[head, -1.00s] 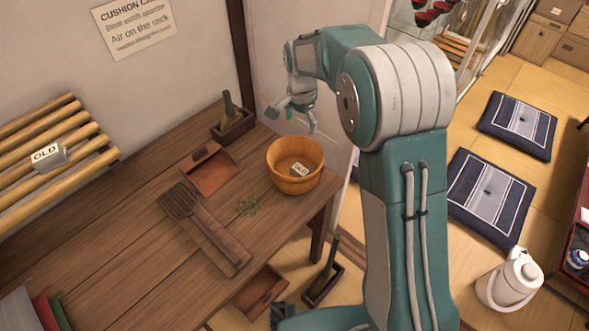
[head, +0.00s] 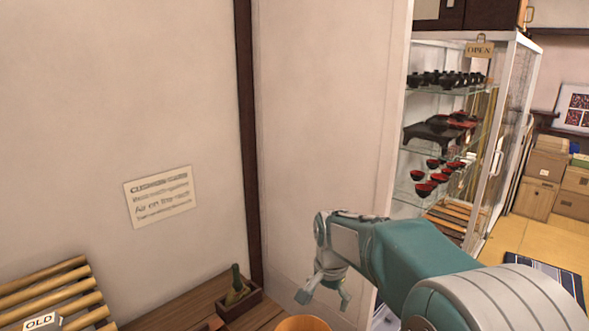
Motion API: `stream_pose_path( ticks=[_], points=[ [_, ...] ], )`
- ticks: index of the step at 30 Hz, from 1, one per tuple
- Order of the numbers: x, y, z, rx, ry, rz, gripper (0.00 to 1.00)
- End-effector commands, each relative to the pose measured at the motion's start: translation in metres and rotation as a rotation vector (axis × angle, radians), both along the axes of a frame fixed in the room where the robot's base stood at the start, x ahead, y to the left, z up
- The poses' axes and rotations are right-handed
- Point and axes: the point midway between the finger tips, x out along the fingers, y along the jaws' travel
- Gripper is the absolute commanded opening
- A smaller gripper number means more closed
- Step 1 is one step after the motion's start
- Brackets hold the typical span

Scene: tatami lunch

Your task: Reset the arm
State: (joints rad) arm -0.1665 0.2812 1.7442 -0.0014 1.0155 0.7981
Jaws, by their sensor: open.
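My gripper (head: 324,301) hangs from my bent teal and grey arm (head: 410,258), low in the middle of the head view. Its fingers are spread apart and nothing shows between them. It points down, just above and right of the rim of an orange wooden tub (head: 303,324) as the picture shows it. Only the top of the tub is in view, and its inside is hidden.
A wooden table (head: 190,307) bears a small box with a green-handled brush (head: 237,290). A glass cabinet (head: 492,150) holds dishes. Cardboard boxes (head: 545,175) stand at far right.

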Motion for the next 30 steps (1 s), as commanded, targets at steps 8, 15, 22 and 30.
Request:
stream_pose_path(
  ticks=[8, 15, 22, 30],
  points=[
    [-0.051, -0.024, 0.045, -0.011, -0.087, 0.126, 1.00],
    [-0.098, -0.042, 0.070, -0.033, -0.159, 0.236, 1.00],
    [-0.145, -0.057, 0.083, -0.065, -0.225, 0.340, 1.00],
    [-0.199, -0.070, 0.086, -0.117, -0.302, 0.459, 1.00]
  ],
)
